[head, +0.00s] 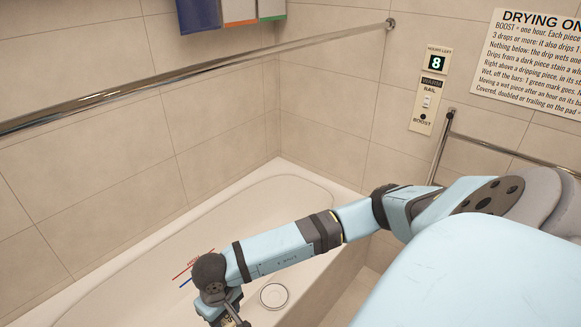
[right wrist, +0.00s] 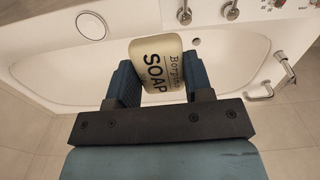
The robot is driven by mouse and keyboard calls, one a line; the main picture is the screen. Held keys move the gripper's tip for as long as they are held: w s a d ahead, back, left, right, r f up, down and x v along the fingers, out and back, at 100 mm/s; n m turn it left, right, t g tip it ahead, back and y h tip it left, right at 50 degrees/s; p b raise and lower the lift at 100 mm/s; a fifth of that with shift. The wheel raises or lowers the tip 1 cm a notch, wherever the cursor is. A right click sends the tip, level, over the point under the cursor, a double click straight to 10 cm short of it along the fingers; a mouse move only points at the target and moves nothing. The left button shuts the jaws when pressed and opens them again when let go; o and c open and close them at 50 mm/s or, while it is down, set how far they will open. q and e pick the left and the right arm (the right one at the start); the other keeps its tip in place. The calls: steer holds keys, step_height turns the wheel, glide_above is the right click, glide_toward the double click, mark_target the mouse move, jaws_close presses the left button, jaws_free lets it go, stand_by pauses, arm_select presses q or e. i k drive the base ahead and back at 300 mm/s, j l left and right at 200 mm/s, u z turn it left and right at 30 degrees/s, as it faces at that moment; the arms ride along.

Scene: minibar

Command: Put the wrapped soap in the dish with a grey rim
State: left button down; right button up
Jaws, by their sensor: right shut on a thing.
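The wrapped soap (right wrist: 157,68), a cream block printed "SOAP", is between the fingers of my right gripper (right wrist: 161,90) in the right wrist view. The fingers are shut on its two sides. In the head view my right gripper (head: 228,318) is at the bottom edge, over the bathtub, and the soap is mostly hidden there. A round white dish with a grey rim (head: 273,296) lies just right of my gripper in the head view. It also shows in the right wrist view (right wrist: 91,25), at the upper left, apart from the soap. My left gripper is not in view.
The white bathtub (head: 240,215) lies below my right arm. A chrome rail (head: 200,70) runs along the left wall, with coloured cloths (head: 235,12) above it. Taps (right wrist: 232,10) and a chrome fitting (right wrist: 275,83) show in the right wrist view.

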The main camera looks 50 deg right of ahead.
mark_target(274, 296)
steer(key=i+l, duration=0.1)
steer(key=l, duration=0.35)
steer(key=i+l, duration=0.1)
steer(key=l, duration=0.35)
steer(key=i+l+z, duration=0.1)
steer(key=l, duration=0.35)
steer(key=i+l, duration=0.1)
steer(key=l, duration=0.3)
